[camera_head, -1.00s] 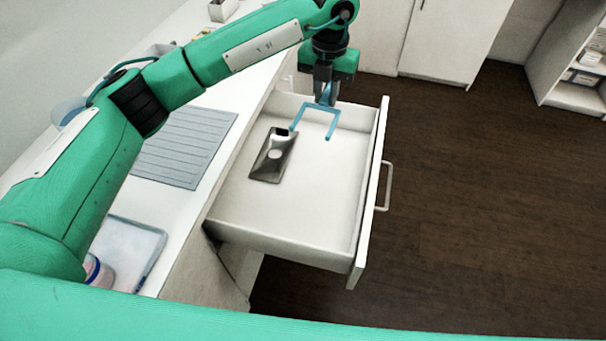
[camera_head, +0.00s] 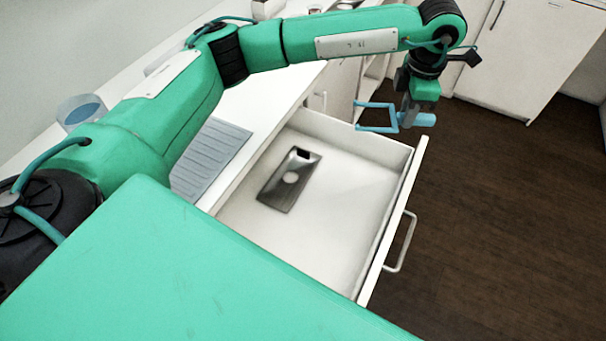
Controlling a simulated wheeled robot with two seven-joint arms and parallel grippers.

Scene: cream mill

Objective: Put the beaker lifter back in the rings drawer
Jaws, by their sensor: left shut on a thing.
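The beaker lifter is a light blue U-shaped fork (camera_head: 376,117). My left gripper (camera_head: 408,116) is shut on it and holds it up beyond the far end of the open drawer, with its prongs pointing left. In the picture the fork lies just above the drawer's far wall. The open drawer (camera_head: 345,205) is white inside and pulled out from the counter. A dark metallic plate with a round light spot and a dark cutout (camera_head: 284,193) lies flat in it. My right gripper is not in view.
The white counter (camera_head: 262,92) runs along the left, with a ribbed grey mat (camera_head: 213,150) and a clear container of blue liquid (camera_head: 80,112). The drawer front carries a handle (camera_head: 402,245). Dark floor (camera_head: 490,200) is free at right. White cabinets (camera_head: 525,55) stand behind.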

